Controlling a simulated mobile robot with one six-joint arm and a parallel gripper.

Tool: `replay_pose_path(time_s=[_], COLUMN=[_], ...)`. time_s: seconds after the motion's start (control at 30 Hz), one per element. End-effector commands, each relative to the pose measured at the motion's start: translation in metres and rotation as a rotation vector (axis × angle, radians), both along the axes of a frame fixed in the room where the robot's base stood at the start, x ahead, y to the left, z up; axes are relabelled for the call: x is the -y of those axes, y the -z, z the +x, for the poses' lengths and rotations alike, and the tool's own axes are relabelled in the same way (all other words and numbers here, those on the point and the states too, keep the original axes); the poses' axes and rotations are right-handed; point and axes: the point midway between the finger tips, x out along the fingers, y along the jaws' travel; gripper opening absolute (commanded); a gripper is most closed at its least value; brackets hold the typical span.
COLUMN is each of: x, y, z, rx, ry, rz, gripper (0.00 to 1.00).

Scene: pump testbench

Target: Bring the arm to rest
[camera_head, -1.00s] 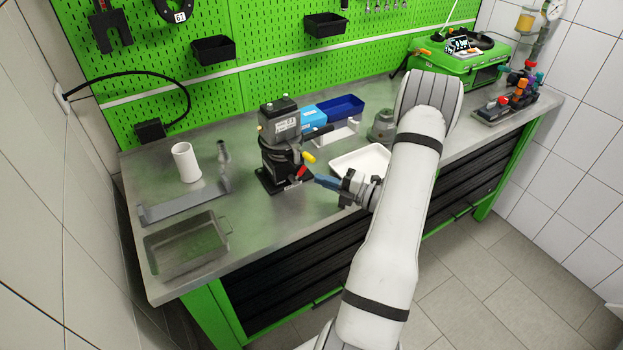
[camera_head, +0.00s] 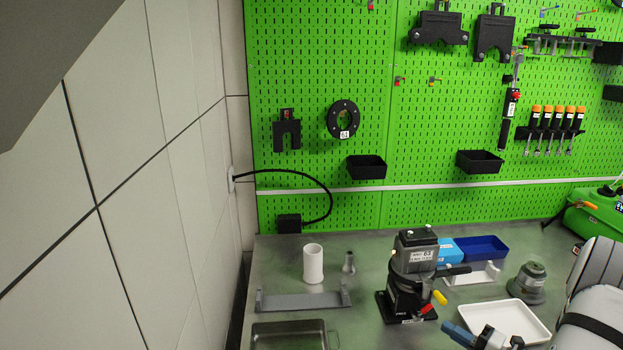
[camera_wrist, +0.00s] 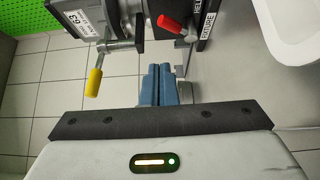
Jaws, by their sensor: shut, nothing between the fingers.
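My gripper (camera_head: 462,337) shows at the bottom of the head view, its blue fingers together and empty. In the wrist view my gripper (camera_wrist: 160,72) has both blue fingertips side by side with nothing between them. The grey arm comes in from the right edge of the head view. The pump (camera_head: 412,265), a dark unit with a red lever and a yellow lever, stands on the bench just left of and behind the fingers. In the wrist view part of the pump (camera_wrist: 125,20) lies beyond the fingertips; I cannot tell the exact gap.
A white tray (camera_head: 535,322) lies beside the gripper. Blue bins (camera_head: 484,246) and a grey round part (camera_head: 530,280) stand behind. A white cylinder (camera_head: 313,263), a grey bracket (camera_head: 303,300) and a metal tray (camera_head: 283,335) are at left. Pegboard (camera_head: 300,80) closes the back.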

Motion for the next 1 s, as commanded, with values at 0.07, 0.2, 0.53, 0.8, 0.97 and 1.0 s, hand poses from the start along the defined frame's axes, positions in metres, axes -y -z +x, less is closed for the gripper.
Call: replay_pose_path(time_s=[0.07,0.2,0.53,0.8,0.97,1.0], x=[-0.029,-0.091,-0.193,-0.23,-0.233,-0.233], y=[-0.02,-0.051,-0.097,-0.122,-0.137,-0.141], z=[0.003,-0.006,-0.066,-0.126,-0.153,-0.159], rx=[0.048,0.189,0.68,1.285,1.708,1.819], ry=[-0.105,-0.359,-0.962,-1.508,-1.834,-1.918], rz=[-0.126,-0.422,-1.034,-1.458,-1.636,-1.668], gripper=[0.0,0.0,0.0,0.0,0.0,0.0])
